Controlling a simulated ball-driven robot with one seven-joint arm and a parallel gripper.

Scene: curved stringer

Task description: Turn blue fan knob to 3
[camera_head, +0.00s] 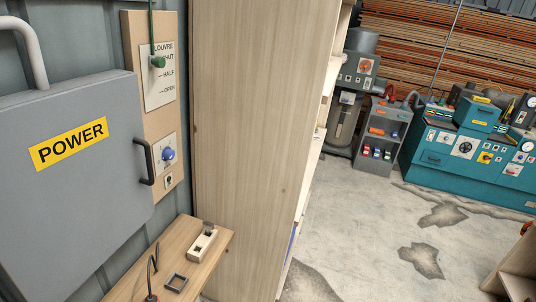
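A blue knob (168,154) sits on a small pale plate on the wooden wall board (139,62) at the left. The plate has markings too small to read, so I cannot tell which number the knob points to. Above it, a green pull (157,62) hangs on a cord in front of a louvre card (160,85) marked SHUT, HALF and OPEN. A small dark socket or switch (169,180) is just below the knob. My gripper is not in view.
A grey POWER cabinet (70,200) with a dark handle (145,162) stands left of the knob. A tall wooden panel (250,120) stands close to its right. A wooden shelf (205,262) with small items is below. Open floor (365,230) and teal machinery (450,150) lie right.

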